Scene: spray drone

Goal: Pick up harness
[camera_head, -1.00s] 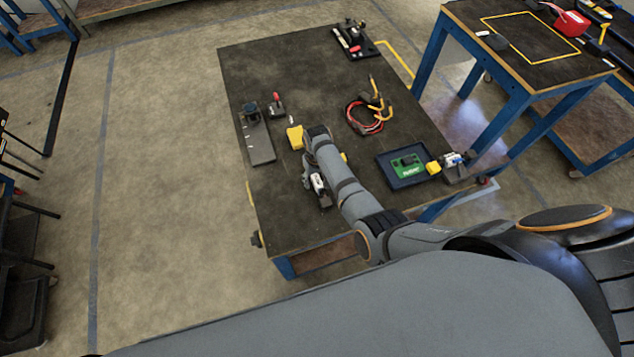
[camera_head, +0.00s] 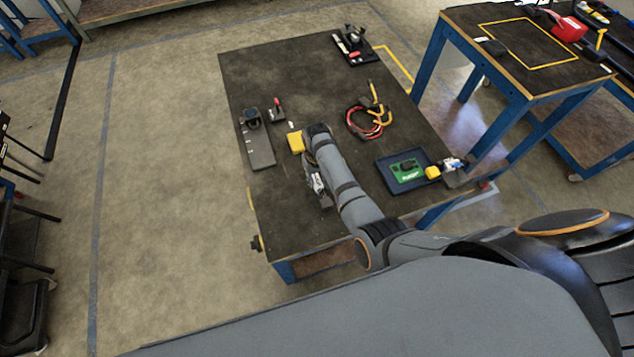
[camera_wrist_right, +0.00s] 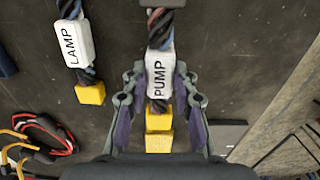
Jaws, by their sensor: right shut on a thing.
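The harness is a dark twisted cable with a white PUMP label (camera_wrist_right: 160,75) and a yellow connector (camera_wrist_right: 158,130) in the right wrist view. My right gripper (camera_wrist_right: 161,85) is shut on it, with one finger on each side of the label. A second cable with a white LAMP label (camera_wrist_right: 76,43) and a yellow end lies to its left, apart from the fingers. In the head view my right gripper (camera_head: 318,186) is low over the dark table (camera_head: 290,75), and my arm hides much of the harness. My left gripper is not in view.
A loop of red and yellow cable (camera_head: 369,122) lies right of my arm. A blue tray (camera_head: 386,171) with a green board stands near the right edge. A grey plate (camera_head: 260,150) and a yellow block (camera_head: 295,142) lie left. The table's far left part is clear.

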